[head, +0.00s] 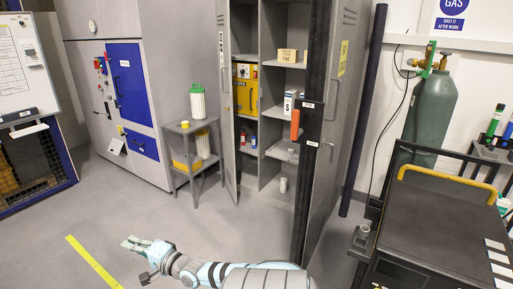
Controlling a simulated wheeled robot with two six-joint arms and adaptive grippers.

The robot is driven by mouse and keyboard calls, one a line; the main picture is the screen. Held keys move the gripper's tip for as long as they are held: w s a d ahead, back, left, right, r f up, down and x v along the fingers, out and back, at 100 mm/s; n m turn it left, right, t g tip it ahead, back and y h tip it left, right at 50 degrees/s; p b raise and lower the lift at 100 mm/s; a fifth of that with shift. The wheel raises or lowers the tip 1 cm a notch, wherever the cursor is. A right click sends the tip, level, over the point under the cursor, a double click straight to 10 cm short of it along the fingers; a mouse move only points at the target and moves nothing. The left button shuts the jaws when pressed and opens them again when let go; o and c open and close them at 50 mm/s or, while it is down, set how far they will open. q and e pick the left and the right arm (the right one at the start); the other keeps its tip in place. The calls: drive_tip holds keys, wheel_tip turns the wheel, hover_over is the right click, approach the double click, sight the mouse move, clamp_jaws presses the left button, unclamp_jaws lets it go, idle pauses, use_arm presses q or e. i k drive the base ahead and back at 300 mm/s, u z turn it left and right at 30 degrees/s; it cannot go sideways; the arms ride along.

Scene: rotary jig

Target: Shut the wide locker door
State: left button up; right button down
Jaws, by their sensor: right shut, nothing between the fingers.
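A tall grey locker (265,30) stands open in the middle of the head view, with its shelves showing. Its right-hand door (343,120), which looks the wider one, stands swung out toward me, seen at a steep angle. This door has a dark edge strip (316,90), an orange handle (295,124) and a small lever (328,151). The narrower left-hand door (226,110) also stands open, nearly edge-on. My right gripper (131,243) is shut and empty, low over the floor, left of the locker and well apart from both doors. My left gripper is out of view.
A small grey side shelf (188,128) stands left of the locker. A dark cart (430,215) with a yellow handle and a green gas cylinder (430,110) are at the right. A dark post (364,110) stands beside the wide door. Floor before the locker is clear.

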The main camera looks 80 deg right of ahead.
sight(348, 11)
drive_tip(key=u, duration=0.15)
drive_tip(key=k, duration=1.55)
drive_tip(key=z, duration=1.85)
drive_tip(key=i, duration=1.65)
